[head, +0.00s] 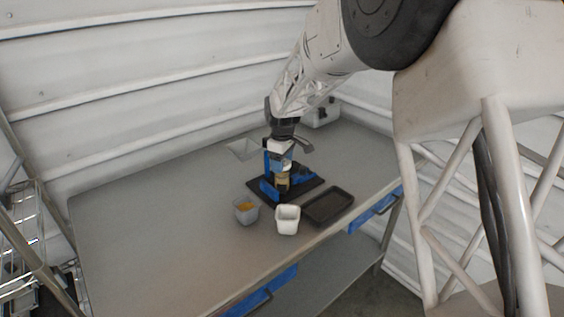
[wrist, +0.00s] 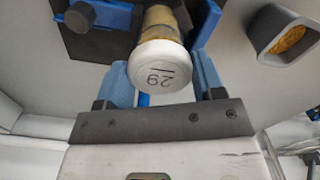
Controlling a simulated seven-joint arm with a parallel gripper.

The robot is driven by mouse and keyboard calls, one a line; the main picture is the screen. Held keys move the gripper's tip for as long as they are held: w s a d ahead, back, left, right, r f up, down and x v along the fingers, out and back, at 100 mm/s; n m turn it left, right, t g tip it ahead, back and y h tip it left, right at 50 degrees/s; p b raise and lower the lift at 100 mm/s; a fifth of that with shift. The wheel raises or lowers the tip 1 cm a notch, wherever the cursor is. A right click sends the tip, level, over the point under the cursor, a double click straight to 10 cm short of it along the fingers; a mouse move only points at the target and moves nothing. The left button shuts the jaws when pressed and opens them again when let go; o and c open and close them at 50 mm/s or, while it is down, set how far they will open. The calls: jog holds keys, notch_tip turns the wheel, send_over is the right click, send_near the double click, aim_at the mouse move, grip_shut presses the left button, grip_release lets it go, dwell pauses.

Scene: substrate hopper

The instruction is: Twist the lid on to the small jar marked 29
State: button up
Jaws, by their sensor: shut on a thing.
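The small jar (wrist: 158,20) with tan contents stands in a blue fixture on a black base (head: 262,194); it also shows in the head view (head: 283,183). The white lid (wrist: 158,68), marked 29, is at the jar's mouth and in line with it. I cannot tell whether its thread is engaged. My gripper (wrist: 162,84) is shut on the lid, with a blue finger on each side. In the head view my gripper (head: 281,166) points down over the fixture and hides the lid.
A cup with orange-brown contents (head: 245,216), a white cup (head: 287,226) and a black tray (head: 328,207) stand close in front of the fixture. A pale square container (head: 243,148) and a grey-white box (head: 322,115) are behind. The table's left side is clear.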

jog(key=shift+f, duration=0.6)
dwell(1.0)
jog(key=o, duration=1)
jog(key=shift+c, duration=0.2)
jog(key=shift+r, duration=0.1)
jog(key=shift+r, duration=3.8)
